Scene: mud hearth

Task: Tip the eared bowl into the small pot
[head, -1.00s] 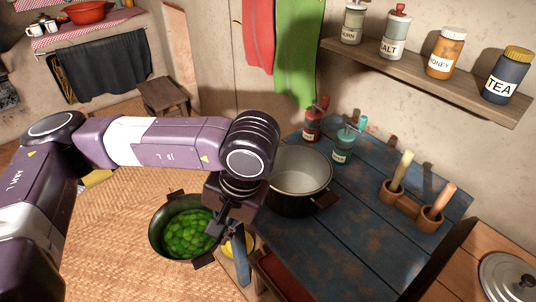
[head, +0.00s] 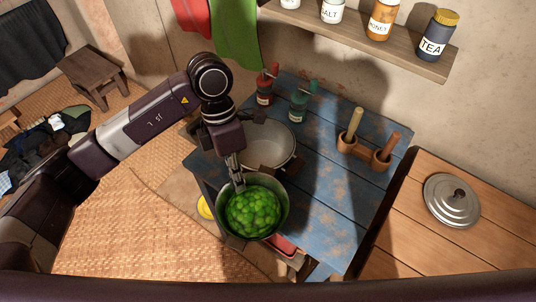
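The eared bowl (head: 283,224) is dark, with a heap of green round pieces (head: 252,211) inside. It is in front of the small pot, over the near left edge of the blue table, and looks close to upright. My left gripper (head: 238,181) reaches down to the bowl's far rim and is shut on its ear there; the fingertips are partly hidden. The small pot (head: 268,141) stands on the blue table just behind the bowl, with a pale inside that looks empty. My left gripper and wrist cover part of its left side. My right gripper is not in view.
A metal lid (head: 452,203) lies on the wooden table at right. A jar shelf (head: 350,35) hangs above.

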